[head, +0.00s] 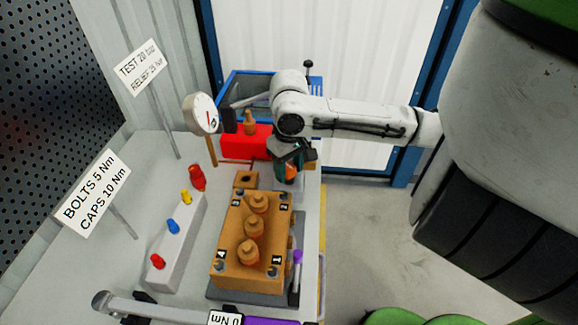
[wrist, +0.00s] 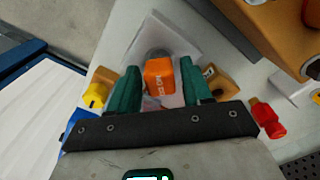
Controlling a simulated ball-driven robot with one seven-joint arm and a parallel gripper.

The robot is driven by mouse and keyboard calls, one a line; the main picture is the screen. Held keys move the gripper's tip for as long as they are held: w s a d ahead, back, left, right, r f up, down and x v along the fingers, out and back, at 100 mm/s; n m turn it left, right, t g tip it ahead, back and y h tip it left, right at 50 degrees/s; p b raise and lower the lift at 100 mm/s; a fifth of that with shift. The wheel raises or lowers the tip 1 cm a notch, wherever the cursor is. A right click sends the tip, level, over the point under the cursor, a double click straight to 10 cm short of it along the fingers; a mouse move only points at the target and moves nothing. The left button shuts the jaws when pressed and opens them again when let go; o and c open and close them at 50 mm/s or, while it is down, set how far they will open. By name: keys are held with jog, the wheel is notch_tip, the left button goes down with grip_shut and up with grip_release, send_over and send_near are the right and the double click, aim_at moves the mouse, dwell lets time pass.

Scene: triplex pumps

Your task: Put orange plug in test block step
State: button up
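An orange plug (wrist: 160,78) with white lettering lies between the two teal fingers of my gripper (wrist: 160,70) in the wrist view. Whether both fingers press on it is unclear. The head view shows my gripper (head: 289,164) pointing down near the table's right edge, with a bit of orange at its fingers. A pale grey stand with a round grey part (wrist: 158,53) shows just beyond the plug; I cannot tell whether they touch. A red block (head: 240,142) with a brown fitting (head: 249,123) on top stands behind my gripper; it may be the test block.
An orange-brown pump block (head: 232,245) with several round caps stands in front. A grey rack (head: 172,245) with red, blue and yellow pieces is on its left. A gauge (head: 201,114) rises behind. A blue bin (head: 235,85) stands at the back.

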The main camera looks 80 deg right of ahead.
aim_at(289, 166)
jog(key=shift+o, duration=0.9)
notch_tip(289, 166, up, 12)
jog(key=p, duration=0.1)
jog(key=shift+r, duration=0.15)
